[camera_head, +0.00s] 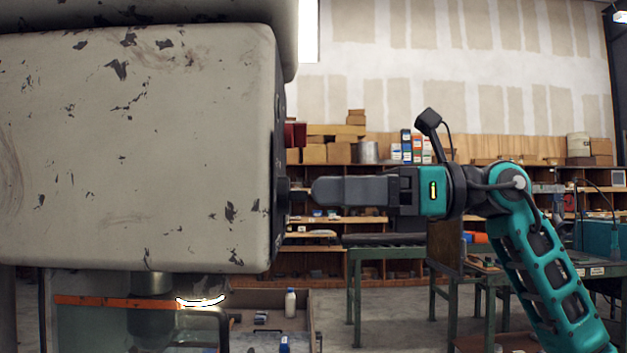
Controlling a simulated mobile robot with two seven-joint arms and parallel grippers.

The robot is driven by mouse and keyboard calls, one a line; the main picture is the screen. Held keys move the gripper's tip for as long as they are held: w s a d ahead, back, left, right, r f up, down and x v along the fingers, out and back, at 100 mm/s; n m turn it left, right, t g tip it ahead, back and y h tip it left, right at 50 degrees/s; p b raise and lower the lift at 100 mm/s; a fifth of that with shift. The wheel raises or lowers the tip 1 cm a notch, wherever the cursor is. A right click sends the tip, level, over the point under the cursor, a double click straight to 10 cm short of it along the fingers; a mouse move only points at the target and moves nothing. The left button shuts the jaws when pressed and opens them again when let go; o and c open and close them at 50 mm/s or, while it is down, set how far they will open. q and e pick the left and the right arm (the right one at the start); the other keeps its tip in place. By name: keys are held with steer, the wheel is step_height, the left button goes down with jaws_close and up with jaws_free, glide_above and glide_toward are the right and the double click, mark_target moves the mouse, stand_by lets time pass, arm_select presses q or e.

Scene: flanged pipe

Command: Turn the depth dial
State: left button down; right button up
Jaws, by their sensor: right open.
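The large, chipped off-white machine housing (140,150) fills the left of the head view. Its dark control side (279,110) is seen nearly edge-on. A black round knob (283,196) sticks out from that side and is likely the depth dial; its face and any markings are hidden. My right gripper (318,191) comes in level from the right, its fingers pointing left at the knob. The fingertips appear a small gap away from the knob. The fingers overlap in this side view, and nothing shows held between them. My left gripper is not in view.
A red part (295,135) shows beside the housing above the knob. Below the housing are a dark spindle (150,300) and an orange bar (115,302). A green workbench (385,252) and shelves with boxes stand in the background.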

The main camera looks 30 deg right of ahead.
mark_target(293, 195)
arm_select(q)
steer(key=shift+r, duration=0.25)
arm_select(e)
steer(key=shift+x, duration=1.4)
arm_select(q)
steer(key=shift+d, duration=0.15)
arm_select(e)
steer(key=shift+c, duration=0.3)
steer(key=c, duration=1)
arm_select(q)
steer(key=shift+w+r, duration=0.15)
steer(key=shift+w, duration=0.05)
arm_select(e)
steer(key=shift+n, duration=0.4)
arm_select(q)
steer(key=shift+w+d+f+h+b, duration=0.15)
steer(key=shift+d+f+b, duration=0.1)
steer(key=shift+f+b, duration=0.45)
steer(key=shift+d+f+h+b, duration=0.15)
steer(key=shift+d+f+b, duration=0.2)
steer(key=shift+b, duration=0.55)
arm_select(e)
steer(key=shift+s+f+n, duration=0.1)
steer(key=shift+n, duration=2.65)
steer(key=shift+s+f+n, duration=0.1)
steer(key=shift+n, duration=2.65)
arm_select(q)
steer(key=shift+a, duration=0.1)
